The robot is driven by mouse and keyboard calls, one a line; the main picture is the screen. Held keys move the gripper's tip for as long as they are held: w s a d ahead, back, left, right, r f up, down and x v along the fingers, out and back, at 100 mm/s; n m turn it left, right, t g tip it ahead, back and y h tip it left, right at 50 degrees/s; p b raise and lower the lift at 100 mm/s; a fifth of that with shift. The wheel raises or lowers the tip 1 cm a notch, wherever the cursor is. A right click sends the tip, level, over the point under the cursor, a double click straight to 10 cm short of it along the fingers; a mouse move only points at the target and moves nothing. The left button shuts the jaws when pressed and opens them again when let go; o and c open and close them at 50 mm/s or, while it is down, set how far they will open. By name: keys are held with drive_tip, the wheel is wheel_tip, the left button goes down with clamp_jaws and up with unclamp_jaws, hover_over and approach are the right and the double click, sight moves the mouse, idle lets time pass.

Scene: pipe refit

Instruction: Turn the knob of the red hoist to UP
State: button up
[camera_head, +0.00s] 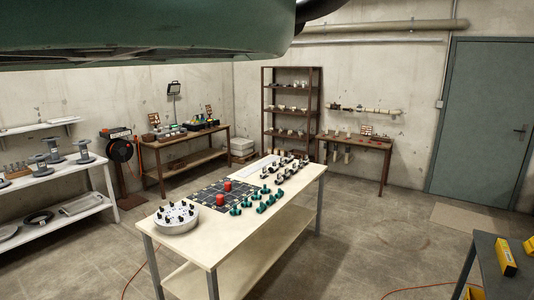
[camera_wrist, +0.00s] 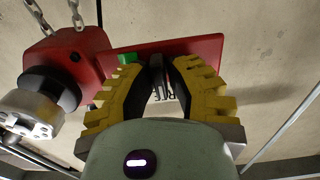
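The red hoist (camera_wrist: 62,62) is at the left of the wrist view, with a dark and silver drum at its side and chains above. A red plate (camera_wrist: 200,50) extends from it to the right. A small green piece (camera_wrist: 127,58) sits on the plate's left part. A dark knob (camera_wrist: 156,64) stands in front of the plate. My gripper (camera_wrist: 158,68) has yellow fingers with black pads, and its fingertips close in on both sides of the knob. The fingers hide much of the plate, and the knob's pointing direction is unclear. The hoist is not visible in the head view.
Dark lettering, partly hidden, shows between my fingers. In the head view, a central table (camera_head: 268,218) holds a round white tray, a dark grid board, red cylinders and green fittings. Shelves and benches line the walls. A green door (camera_head: 484,120) is at right. Floor between is mostly clear.

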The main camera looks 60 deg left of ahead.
clamp_jaws()
drive_tip(key=shift+a+f+n+b, duration=0.1)
drive_tip(key=shift+f+n+b, duration=0.1)
drive_tip(key=shift+n+b, duration=0.8)
drive_tip(key=shift+w+n+b, duration=0.15)
drive_tip(key=shift+n+b, duration=1.2)
drive_tip(key=shift+n, duration=1.05)
drive_tip(key=shift+f, duration=0.1)
drive_tip(key=o, duration=0.5)
unclamp_jaws()
drive_tip(key=shift+r, duration=0.2)
